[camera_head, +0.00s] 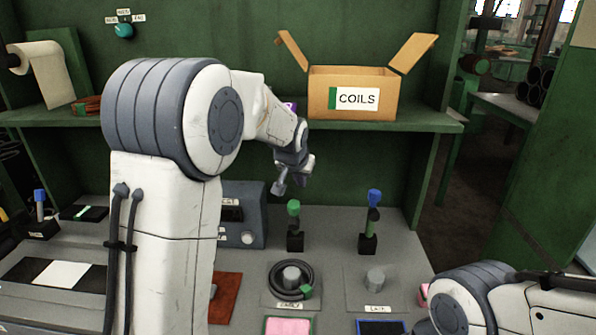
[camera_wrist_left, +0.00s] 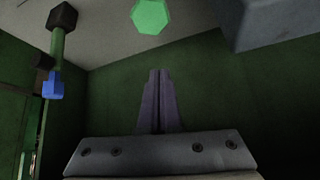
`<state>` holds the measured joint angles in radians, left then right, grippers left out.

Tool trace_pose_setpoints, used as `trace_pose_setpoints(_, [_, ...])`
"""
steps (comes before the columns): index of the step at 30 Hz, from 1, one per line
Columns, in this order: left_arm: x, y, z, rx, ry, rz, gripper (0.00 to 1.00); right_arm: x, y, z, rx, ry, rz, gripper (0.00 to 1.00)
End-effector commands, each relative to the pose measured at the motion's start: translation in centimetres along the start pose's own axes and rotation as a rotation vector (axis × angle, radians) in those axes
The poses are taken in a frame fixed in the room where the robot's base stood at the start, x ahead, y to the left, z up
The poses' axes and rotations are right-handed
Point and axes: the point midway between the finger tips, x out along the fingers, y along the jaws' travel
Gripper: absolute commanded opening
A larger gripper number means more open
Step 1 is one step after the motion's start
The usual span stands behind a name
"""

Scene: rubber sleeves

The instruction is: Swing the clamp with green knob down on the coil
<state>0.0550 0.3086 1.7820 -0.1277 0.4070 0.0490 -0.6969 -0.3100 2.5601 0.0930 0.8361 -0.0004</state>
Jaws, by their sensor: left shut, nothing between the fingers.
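The clamp with the green knob (camera_head: 294,208) stands upright on its black base behind the coil. The coil (camera_head: 271,283), a dark ring with a green tag, lies around a grey post on a plate with a label. My left gripper (camera_head: 279,187) is above and slightly left of the green knob, shut and empty, not touching it. In the left wrist view the shut fingers (camera_wrist_left: 158,100) show at the middle, with the green knob (camera_wrist_left: 150,16) at the top edge.
A clamp with a blue knob (camera_head: 374,198) stands upright to the right, behind a bare post (camera_head: 375,279). A grey box (camera_head: 241,214) with a dial is left of the green-knob clamp. A carton marked COILS (camera_head: 355,94) sits on the shelf above.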

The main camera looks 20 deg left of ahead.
Motion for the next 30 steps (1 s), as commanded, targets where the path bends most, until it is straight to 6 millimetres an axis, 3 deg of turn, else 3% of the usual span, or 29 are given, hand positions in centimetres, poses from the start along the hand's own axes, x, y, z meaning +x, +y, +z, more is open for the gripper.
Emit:
trace_pose_setpoints(2, [1.6, 0.0, 0.1, 0.0, -0.003, 0.0, 0.0, -0.2, 0.0, 0.0, 0.0, 0.0, 0.0, 0.0])
trace_pose_setpoints(4, [0.7, 0.0, 1.3, -0.001, 0.0, 0.0, 0.0, -0.3, 0.0, 0.0, 0.0, 0.0, 0.0, 0.0])
trace_pose_setpoints(12, [-0.1, 0.0, 3.5, -0.001, 0.001, 0.0, 0.0, -0.4, 0.0, 0.0, 0.0, 0.0, 0.0, 0.0])
trace_pose_setpoints(25, [-0.1, 0.0, 3.8, -0.001, 0.002, 0.0, 0.0, -0.3, 0.0, 0.0, 0.0, 0.0, 0.0, 0.0])
trace_pose_setpoints(30, [0.3, 0.1, 3.8, 0.001, 0.015, -0.003, 0.0, 0.7, 0.1, 0.0, 0.0, 0.0, 0.0, 0.0])
